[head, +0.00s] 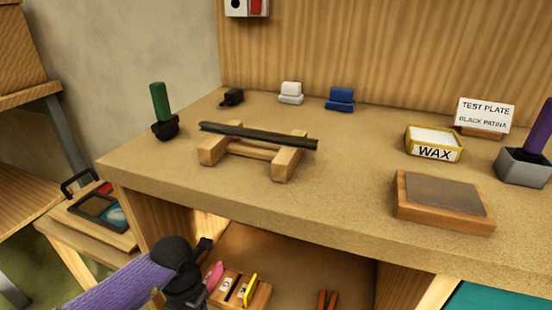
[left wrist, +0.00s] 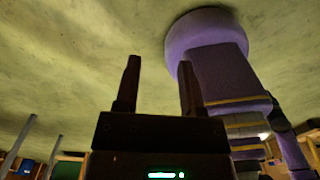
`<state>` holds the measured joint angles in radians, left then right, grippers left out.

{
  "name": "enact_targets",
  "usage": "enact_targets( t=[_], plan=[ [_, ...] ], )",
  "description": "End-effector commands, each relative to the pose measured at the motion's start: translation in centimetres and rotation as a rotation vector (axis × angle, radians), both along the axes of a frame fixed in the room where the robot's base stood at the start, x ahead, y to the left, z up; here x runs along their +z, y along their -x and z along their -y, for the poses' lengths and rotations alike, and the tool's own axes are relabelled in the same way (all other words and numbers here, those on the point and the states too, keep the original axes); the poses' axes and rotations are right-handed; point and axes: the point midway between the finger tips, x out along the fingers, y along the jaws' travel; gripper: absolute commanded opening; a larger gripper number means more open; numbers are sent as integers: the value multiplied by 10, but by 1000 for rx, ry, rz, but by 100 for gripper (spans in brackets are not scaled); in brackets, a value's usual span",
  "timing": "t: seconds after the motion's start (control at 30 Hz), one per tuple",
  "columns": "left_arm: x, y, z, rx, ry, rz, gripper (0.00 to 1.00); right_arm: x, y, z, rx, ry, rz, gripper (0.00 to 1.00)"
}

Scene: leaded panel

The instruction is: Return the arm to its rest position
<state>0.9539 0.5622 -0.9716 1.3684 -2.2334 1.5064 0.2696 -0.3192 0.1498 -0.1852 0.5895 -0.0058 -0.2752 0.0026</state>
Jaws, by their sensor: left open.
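My left arm comes in at the bottom left of the head view, purple with a black wrist. My left gripper (head: 205,272) is below and in front of the bench's front edge, apart from the things on the bench top. In the left wrist view the left gripper (left wrist: 158,85) has its two dark fingers spread, with nothing between them. Behind the fingers are the greenish floor and a purple part of my own body. My right gripper is in neither view.
The bench top (head: 330,205) carries a dark bar (head: 258,135) on a wooden stand (head: 284,164), a green-handled tool (head: 160,105), a wax tin (head: 433,143), a wooden block (head: 442,202) and a test plate sign (head: 484,114). A slotted wooden holder (head: 240,292) sits on the shelf below, near my left gripper.

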Motion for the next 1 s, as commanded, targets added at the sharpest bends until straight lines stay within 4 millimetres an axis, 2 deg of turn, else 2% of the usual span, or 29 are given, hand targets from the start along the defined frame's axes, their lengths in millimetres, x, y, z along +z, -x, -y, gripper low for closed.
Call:
enact_targets(
  t=[0.13,0.27,0.37,0.47,0.53,0.63,0.67,0.73,0.77,0.83,0.87,0.9,0.97,1.0],
  plan=[
    [-17,12,21,38,139,-47,51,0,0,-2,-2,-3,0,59],
    [-30,24,42,94,286,-89,51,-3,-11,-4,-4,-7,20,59],
    [-41,34,62,174,437,-127,51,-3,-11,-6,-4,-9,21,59],
    [-53,45,87,318,636,-170,51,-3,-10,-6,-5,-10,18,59],
    [-62,51,101,475,787,-198,51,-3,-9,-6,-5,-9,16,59],
    [-80,56,109,799,992,-218,51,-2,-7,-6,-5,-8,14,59],
    [-88,58,107,925,1043,-219,51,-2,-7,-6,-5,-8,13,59],
    [-117,68,90,1285,1122,-204,51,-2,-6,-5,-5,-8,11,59],
    [-135,77,77,1468,1127,-190,51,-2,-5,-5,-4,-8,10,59],
    [-174,110,43,1854,1071,-144,51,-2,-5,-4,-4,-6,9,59],
    [-191,129,28,2011,1021,-121,51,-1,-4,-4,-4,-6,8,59],
    [-213,160,10,2207,932,-89,51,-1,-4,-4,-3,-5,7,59],
    [-238,210,-14,2460,774,-43,51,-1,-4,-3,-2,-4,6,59],
    [-250,243,-26,2597,662,-15,51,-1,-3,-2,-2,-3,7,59]
  ],
)
